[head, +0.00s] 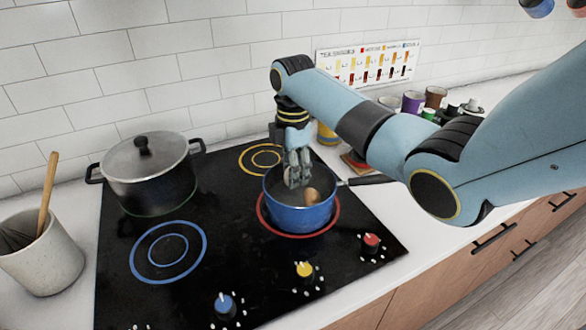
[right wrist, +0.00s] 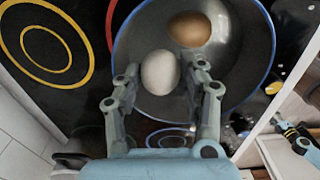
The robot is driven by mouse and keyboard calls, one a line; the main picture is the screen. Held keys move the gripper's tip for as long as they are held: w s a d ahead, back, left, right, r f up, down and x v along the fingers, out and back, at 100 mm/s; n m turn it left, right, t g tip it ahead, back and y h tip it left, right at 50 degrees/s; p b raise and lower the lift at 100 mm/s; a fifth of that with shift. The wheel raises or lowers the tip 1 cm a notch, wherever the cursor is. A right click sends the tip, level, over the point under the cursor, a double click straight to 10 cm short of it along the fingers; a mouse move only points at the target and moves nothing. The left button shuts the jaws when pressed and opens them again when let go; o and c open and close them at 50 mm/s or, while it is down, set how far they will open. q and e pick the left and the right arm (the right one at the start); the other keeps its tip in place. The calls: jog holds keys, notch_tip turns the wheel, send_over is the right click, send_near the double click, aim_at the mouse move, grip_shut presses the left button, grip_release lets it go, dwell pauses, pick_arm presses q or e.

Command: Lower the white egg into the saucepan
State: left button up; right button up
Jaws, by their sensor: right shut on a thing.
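The blue saucepan (head: 297,217) stands on the red-ringed burner, its dark handle pointing right; its grey inside (right wrist: 228,60) shows in the right wrist view. My right gripper (head: 296,178) points down into the saucepan's opening. In the right wrist view my right gripper (right wrist: 162,88) is shut on the white egg (right wrist: 160,72), which sits between the fingertips over the pan's inside. I cannot make out the white egg in the head view. A brown egg (head: 312,196) lies in the saucepan, close beside the white egg in the right wrist view (right wrist: 189,28). What looks like my left arm's end (right wrist: 290,130) shows small.
A lidded dark pot (head: 148,178) stands on the back left of the black hob (head: 225,245). A utensil crock (head: 42,255) is at the far left. The blue-ringed (head: 168,252) and yellow-ringed (head: 262,158) burners are bare. Jars (head: 412,103) stand behind my right arm.

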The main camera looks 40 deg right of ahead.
jog(key=shift+f, duration=0.2)
jog(key=o, duration=0.8)
notch_tip(320, 180, up, 12)
dwell(0.3)
